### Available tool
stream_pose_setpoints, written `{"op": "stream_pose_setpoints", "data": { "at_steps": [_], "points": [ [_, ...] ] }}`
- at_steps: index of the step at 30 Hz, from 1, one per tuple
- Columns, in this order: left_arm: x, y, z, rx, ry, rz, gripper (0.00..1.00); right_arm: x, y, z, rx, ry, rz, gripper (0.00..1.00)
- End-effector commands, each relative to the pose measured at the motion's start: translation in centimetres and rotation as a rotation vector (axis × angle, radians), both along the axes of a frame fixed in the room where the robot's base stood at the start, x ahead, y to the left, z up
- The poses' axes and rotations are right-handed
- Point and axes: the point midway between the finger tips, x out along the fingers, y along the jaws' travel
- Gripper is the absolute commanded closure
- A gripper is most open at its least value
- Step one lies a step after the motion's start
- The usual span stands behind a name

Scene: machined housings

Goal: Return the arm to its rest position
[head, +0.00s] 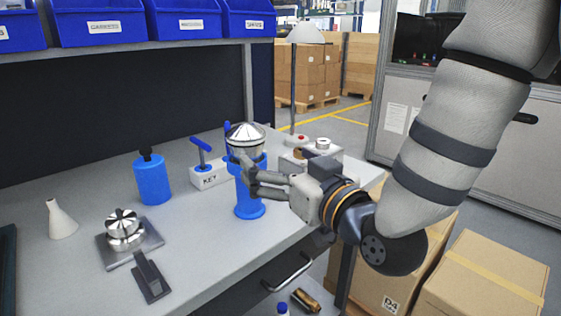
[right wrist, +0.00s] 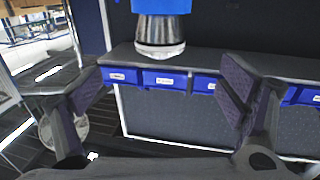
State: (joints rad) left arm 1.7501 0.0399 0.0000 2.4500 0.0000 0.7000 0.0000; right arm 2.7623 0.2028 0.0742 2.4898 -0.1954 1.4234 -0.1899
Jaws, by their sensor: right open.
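My right gripper (head: 252,176) reaches in from the right of the head view, its fingers pointing left beside the blue stand (head: 250,208). A shiny domed metal housing (head: 246,136) sits on top of the stand. In the right wrist view my right gripper (right wrist: 161,82) is open, with nothing between its fingers. The metal housing (right wrist: 160,36) and the blue stand (right wrist: 160,5) appear upside down there, at the top, ahead of the gap between the fingers. In the head view the fingers overlap the stand; I cannot tell whether they touch it. My left gripper is not in view.
On the bench stand a white KEY block (head: 209,177) with a blue handle, a blue bottle (head: 153,180), a white cone (head: 61,220) and a metal part on a plate (head: 124,232). A lamp (head: 305,33) and a white box (head: 335,154) stand behind my gripper. Cardboard boxes (head: 485,275) sit below right.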

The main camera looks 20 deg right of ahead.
Motion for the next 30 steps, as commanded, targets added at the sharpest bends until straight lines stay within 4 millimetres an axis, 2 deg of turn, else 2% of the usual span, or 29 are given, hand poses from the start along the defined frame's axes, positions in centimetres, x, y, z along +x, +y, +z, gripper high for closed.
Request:
{"op": "stream_pose_setpoints", "data": {
  "at_steps": [13,14,16,17,20,21,23,24,26,27,29,30],
  "points": [
    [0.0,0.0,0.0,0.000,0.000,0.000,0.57,-0.4,-0.1,0.0,0.001,0.001,0.000,0.11],
    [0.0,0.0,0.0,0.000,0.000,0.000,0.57,-0.4,-0.1,-0.3,0.000,0.008,0.000,0.11],
    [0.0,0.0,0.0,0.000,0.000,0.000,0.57,-0.5,-0.1,-2.4,-0.003,0.065,-0.001,0.11],
    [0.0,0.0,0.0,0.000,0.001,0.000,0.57,-0.7,-0.1,-4.1,-0.005,0.114,-0.002,0.11],
    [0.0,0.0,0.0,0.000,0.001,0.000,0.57,-2.6,-0.3,-12.5,-0.017,0.358,-0.010,0.11],
    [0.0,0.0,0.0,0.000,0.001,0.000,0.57,-4.1,-0.5,-16.3,-0.021,0.473,-0.016,0.11],
    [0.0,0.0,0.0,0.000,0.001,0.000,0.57,-6.9,-0.8,-21.7,-0.028,0.646,-0.026,0.11],
    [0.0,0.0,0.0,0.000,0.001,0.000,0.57,-9.2,-1.0,-24.9,-0.033,0.760,-0.033,0.11],
    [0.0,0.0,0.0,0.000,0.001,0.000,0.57,-13.3,-1.3,-29.4,-0.041,0.933,-0.047,0.11],
    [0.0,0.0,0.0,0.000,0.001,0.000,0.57,-16.3,-1.6,-32.1,-0.047,1.046,-0.057,0.11],
    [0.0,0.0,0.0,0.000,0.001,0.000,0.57,-21.1,-2.0,-35.4,-0.056,1.213,-0.074,0.11],
    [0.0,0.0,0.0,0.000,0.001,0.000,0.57,-24.3,-2.2,-37.1,-0.063,1.317,-0.086,0.11]
  ]
}}
